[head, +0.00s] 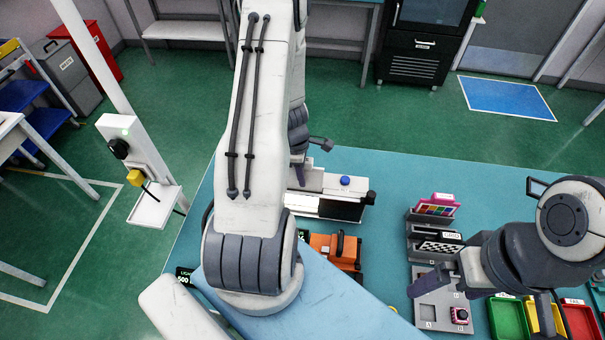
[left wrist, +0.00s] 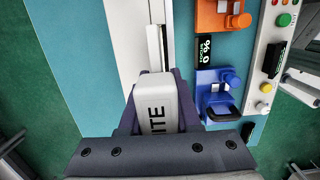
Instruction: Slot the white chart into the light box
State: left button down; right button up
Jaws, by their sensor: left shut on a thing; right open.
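The white chart (left wrist: 155,105) shows in the left wrist view as a white block with the letters "ITE". My left gripper (left wrist: 153,125) is shut on it. In the head view my left arm hides the chart and most of this gripper (head: 298,172). The light box (head: 333,196) stands on the bench just past that gripper, white and black with a blue knob. Its white body and a narrow dark slot (left wrist: 157,45) lie ahead of the chart in the wrist view. I cannot tell whether they touch. My right gripper (head: 487,300) is open at the right, partly hidden by its arm.
An orange device (head: 337,250) stands in front of the light box. A blue device (left wrist: 218,88) is right of the chart in the wrist view. A chart rack (head: 432,230) and green, yellow and red trays (head: 507,318) are at the right. Bench surface behind the rack is clear.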

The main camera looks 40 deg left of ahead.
pick_arm(q)
jog(key=shift+f, duration=0.15)
dwell(0.5)
jog(key=shift+f+b, duration=0.35)
jog(key=shift+b, duration=0.05)
jog(key=shift+f+b, duration=1.15)
jog(key=shift+f, duration=0.1)
jog(key=c, duration=0.5)
grip_release()
jog(key=r, duration=0.7)
jog(key=a+r+p, duration=0.1)
jog(key=r, duration=0.2)
jog(key=shift+s+r, duration=0.25)
jog(key=shift+s, duration=0.05)
